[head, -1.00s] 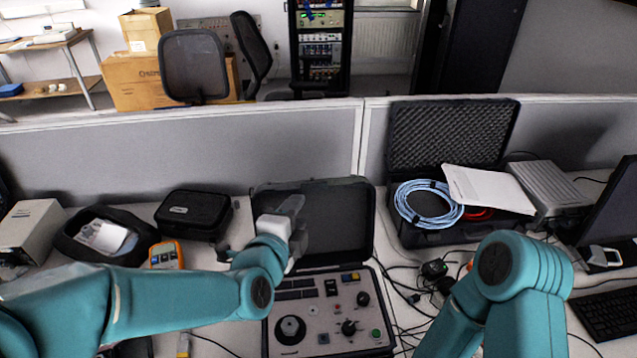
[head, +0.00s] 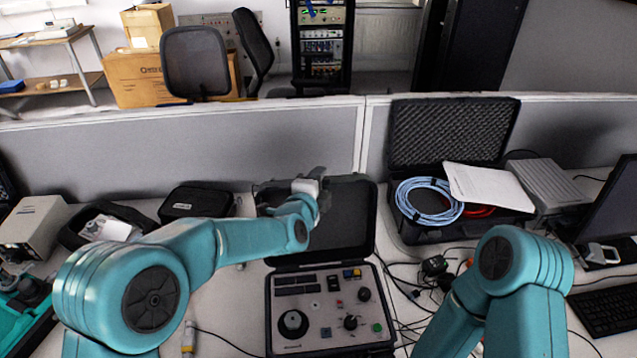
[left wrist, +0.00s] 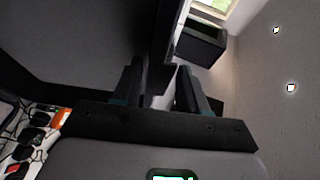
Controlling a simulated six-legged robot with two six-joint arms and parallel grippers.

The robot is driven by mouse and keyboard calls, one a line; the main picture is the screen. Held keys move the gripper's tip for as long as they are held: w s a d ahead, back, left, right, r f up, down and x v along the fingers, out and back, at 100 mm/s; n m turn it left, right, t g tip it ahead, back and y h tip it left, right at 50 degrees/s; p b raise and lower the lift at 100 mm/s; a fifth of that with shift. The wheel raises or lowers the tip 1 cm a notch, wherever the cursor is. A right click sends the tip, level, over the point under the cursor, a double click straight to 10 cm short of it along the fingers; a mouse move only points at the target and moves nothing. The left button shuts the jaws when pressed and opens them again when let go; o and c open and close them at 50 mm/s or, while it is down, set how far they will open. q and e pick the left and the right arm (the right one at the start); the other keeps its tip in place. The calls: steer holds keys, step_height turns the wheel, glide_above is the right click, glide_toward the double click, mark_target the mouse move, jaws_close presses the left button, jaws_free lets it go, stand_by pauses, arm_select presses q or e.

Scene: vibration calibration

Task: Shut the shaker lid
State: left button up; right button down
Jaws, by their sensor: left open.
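The shaker is a black case with a grey control panel (head: 320,335) of knobs and switches. Its dark lid (head: 345,225) stands open and upright at the back of the case. My left gripper (head: 322,180) is at the lid's upper edge, in front of part of it. In the left wrist view the left gripper (left wrist: 160,88) has its two fingers apart, with the lid's edge (left wrist: 168,40) running towards the gap between them. I cannot tell whether a finger touches it. My right arm shows at the lower right, but its gripper is out of frame.
An open foam-lined case (head: 425,232) with a blue cable coil (head: 428,202) stands right of the shaker. A black pouch (head: 194,203) lies to the left. A grey partition (head: 180,150) rises behind the lid. Loose cables lie right of the shaker.

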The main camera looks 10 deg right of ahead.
arm_select(q)
steer(key=shift+a+r, duration=0.1)
steer(key=shift+r, duration=0.1)
jaws_close()
steer(key=s+b, duration=0.3)
steer(key=s, duration=1.1)
steer(key=shift+d+f, duration=0.2)
steer(key=shift+f, duration=0.15)
jaws_free()
steer(key=shift+s, duration=0.1)
